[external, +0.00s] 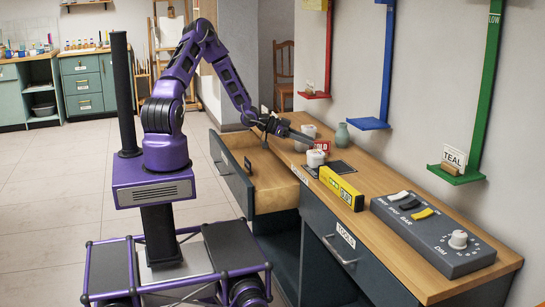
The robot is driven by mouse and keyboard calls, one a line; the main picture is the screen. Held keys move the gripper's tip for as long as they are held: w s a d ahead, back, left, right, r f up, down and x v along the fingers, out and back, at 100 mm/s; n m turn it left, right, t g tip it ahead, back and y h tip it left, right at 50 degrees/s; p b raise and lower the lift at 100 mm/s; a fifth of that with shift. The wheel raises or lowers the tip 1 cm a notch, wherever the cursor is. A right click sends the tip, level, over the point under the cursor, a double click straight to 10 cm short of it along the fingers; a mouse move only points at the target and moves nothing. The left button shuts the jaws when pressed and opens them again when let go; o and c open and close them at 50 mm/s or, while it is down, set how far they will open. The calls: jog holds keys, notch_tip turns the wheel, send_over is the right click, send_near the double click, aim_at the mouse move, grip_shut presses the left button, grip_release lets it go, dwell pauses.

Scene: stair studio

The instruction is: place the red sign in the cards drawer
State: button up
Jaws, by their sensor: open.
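The red sign (322,146) stands on the wooden counter, with pale lettering only partly readable. My gripper (308,139) is open and reaches over the counter close to the sign, at its left. I cannot tell whether the fingers touch it or surround it. A wooden drawer (276,196) is pulled out on the left side of the counter. A small dark item (248,164) is in it. A white label (299,174) sits on the counter edge by this drawer; its text is too small to read.
A white cup (315,158), a yellow level (341,188) and a grey switch box (432,232) stand on the counter. A green vase (342,136) is behind. The drawer labelled TOOLS (345,252) is shut. Coloured wall rails with small shelves rise behind the counter.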

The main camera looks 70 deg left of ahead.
aim_at(327, 152)
jog(key=x, duration=0.8)
jog(key=shift+w+d+b, duration=0.1)
jog(key=shift+w+b, duration=0.1)
jog(key=shift+b, duration=0.2)
grip_shut()
